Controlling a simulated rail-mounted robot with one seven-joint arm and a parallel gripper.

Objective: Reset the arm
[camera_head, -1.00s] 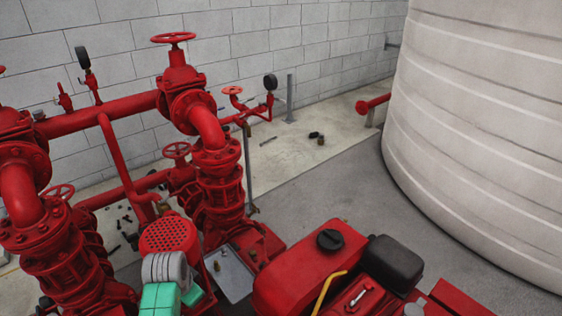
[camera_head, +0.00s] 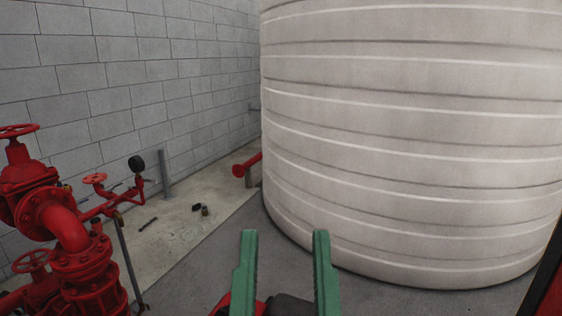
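My gripper (camera_head: 283,268) shows at the bottom centre of the head camera view. Its two green fingers point up and stand wide apart, with nothing between their tips. Behind and below the fingers, parts of the red engine and its black part (camera_head: 288,304) show, mostly hidden. The rest of my arm is out of view.
Red pump pipework (camera_head: 68,225) with valve handwheels and a black gauge (camera_head: 136,163) stands at the left. A large pale ribbed tank (camera_head: 410,130) fills the right. A short red pipe (camera_head: 246,166) and a grey post (camera_head: 165,174) stand near the block wall. Grey floor (camera_head: 205,262) is open between.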

